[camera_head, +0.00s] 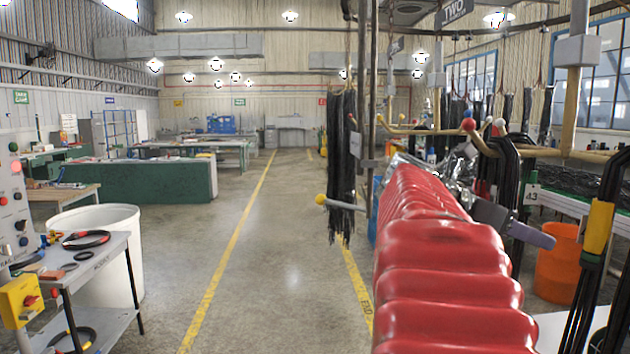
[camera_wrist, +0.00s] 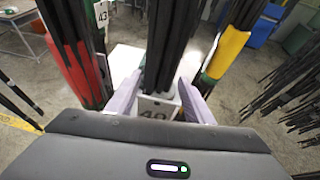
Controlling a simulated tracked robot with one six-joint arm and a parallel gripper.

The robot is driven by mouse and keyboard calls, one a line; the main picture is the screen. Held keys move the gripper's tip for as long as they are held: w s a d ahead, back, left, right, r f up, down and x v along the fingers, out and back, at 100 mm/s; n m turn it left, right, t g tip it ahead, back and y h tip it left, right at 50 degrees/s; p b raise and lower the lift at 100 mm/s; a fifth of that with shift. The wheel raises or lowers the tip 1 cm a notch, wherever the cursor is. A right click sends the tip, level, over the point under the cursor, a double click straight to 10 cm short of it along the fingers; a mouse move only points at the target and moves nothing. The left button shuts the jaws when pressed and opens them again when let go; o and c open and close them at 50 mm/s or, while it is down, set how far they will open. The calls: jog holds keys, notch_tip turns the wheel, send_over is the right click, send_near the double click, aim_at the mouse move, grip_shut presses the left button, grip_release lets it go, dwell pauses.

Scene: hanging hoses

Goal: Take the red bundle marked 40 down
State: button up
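My gripper (camera_wrist: 160,84) has its two pale purple fingers apart, one on each side of a hanging bundle of black hoses (camera_wrist: 172,45). A white tag reading 40 (camera_wrist: 156,112) shows low between the fingers, partly hidden by the gripper body. No red shows on the part of this bundle in view. In the head view a purple finger of my gripper (camera_head: 530,235) shows beyond my red-sleeved arm, which hides much of the bundle area.
In the wrist view, a red-wrapped bundle (camera_wrist: 72,72) with a tag reading 43 (camera_wrist: 102,12) hangs close left, and a yellow-wrapped bundle (camera_wrist: 226,52) close right. More hoses (camera_head: 342,160) hang ahead. An orange bin (camera_head: 558,265) stands at right. The aisle floor (camera_head: 285,250) is clear.

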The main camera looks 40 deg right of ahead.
grip_shut()
dwell(0.4)
dwell(0.4)
